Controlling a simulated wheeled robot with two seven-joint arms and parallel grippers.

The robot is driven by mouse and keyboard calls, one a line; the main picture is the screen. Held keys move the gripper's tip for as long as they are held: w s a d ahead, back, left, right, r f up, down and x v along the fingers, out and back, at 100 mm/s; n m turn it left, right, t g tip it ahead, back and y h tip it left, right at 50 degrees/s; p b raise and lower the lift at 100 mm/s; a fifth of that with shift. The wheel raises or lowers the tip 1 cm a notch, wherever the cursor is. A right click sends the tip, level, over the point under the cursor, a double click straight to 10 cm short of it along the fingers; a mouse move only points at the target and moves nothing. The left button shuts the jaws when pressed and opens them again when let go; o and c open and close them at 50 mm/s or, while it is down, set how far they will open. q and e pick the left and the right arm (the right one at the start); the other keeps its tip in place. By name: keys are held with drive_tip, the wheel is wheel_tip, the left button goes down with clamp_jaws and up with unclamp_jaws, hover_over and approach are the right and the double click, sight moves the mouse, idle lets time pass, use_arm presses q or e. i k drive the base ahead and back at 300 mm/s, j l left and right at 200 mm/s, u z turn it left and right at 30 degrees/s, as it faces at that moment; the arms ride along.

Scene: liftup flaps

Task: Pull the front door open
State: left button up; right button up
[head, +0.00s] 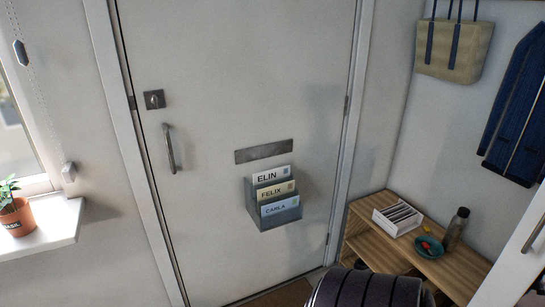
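The front door (230,60) is white and fills the middle of the head view. It looks shut in its frame. A slim upright metal pull handle (169,149) is on its left side, below a square metal lock plate (154,99). A grey letter slot (264,151) is in the middle of the door. Below it hangs a grey letter holder (268,221) with cards reading ELIN, FELIX and CARLA. Neither of my grippers is in view, and nothing is seen touching the handle.
A wooden shelf bench (455,267) at the right holds a white box (397,217), a teal bowl (428,247) and a bottle (456,228). A windowsill (45,232) with a potted plant (17,217) is at left. A dark ribbed shape at the bottom is unclear.

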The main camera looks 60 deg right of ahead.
sight(243, 87)
drive_tip(key=z, duration=2)
